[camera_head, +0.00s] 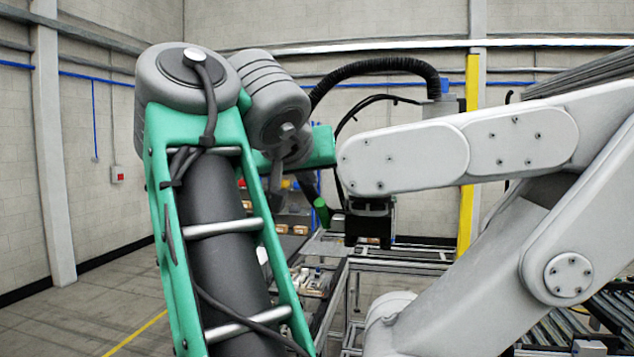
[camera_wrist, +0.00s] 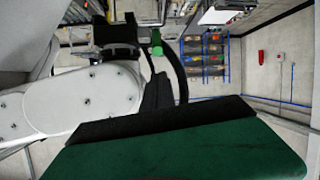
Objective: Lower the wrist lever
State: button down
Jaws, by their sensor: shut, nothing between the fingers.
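The wrist lever shows as a short green handle (camera_head: 321,212) in the head view, tilted, beside the black block (camera_head: 368,220) under the wrist of a light grey arm (camera_head: 405,160). In the wrist view the green handle (camera_wrist: 156,42) is upper middle, right of the black block (camera_wrist: 117,38). My gripper (camera_wrist: 157,80) shows as a dark narrow shape pointing at the handle, shut and empty. Its tip looks close below the handle in that picture; I cannot tell whether they touch. In the head view my green and grey arm largely hides my gripper.
The large grey arm fills the right side, close to my arm. A black ribbed hose (camera_head: 385,66) arches above. A yellow post (camera_head: 469,150) stands behind. Metal frames, a cluttered bench (camera_head: 312,280) and roller conveyors (camera_head: 600,315) lie beyond. Open floor (camera_head: 100,310) is at left.

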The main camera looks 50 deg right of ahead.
aim_at(317, 206)
jog(key=b+x, duration=0.3)
jog(key=x, duration=0.7)
jog(key=shift+w, duration=0.1)
jog(key=shift+f, duration=0.1)
